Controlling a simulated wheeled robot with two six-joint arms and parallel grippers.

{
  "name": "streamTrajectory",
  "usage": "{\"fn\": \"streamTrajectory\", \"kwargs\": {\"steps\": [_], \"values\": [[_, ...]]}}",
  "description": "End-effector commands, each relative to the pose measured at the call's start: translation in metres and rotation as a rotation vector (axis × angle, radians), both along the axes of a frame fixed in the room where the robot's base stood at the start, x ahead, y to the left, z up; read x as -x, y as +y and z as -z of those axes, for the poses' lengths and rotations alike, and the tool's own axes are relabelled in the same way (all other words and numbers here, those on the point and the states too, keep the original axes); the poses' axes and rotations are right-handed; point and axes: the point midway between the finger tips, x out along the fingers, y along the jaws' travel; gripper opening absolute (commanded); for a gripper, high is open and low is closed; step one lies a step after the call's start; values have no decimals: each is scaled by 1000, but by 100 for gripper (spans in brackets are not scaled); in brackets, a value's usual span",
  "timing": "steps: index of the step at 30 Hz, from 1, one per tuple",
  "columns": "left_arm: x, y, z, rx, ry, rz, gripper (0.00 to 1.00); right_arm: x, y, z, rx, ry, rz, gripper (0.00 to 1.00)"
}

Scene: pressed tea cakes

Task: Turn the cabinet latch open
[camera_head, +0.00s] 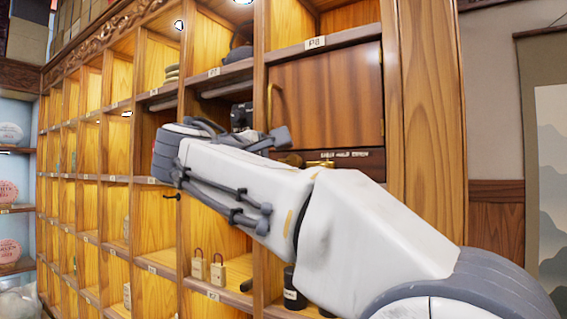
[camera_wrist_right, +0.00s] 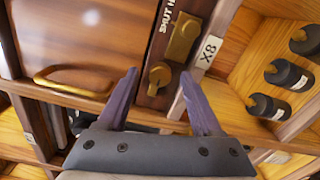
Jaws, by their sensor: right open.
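The brass latch (camera_head: 321,163) sits on a dark strip below the closed wooden cabinet door (camera_head: 325,95), in the head view partly hidden by my arm. In the right wrist view the latch has a round brass knob (camera_wrist_right: 158,76) and a longer brass plate (camera_wrist_right: 184,40), with part of a "SHUT" label beside it. My right gripper (camera_head: 280,144) is open at the latch. In the right wrist view its two fingertips (camera_wrist_right: 158,74) lie on either side of the knob, apart from each other; I cannot tell whether they touch it. My left gripper is not in view.
A brass door handle (camera_wrist_right: 72,86) is near the left finger. Open wooden cubbies surround the door; one beside the X8 tag (camera_wrist_right: 209,52) holds dark bottles (camera_wrist_right: 286,73). A wooden post (camera_head: 428,120) rises on the right.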

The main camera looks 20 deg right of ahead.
Motion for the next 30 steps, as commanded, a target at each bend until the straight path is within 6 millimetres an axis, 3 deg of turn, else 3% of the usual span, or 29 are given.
{"fn": "streamTrajectory", "kwargs": {"steps": [15, 30], "values": [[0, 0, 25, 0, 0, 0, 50, 54, 71, 2, -1, 1, -5, 67], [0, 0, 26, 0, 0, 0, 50, 61, 78, 1, 0, 1, 0, 67]]}}
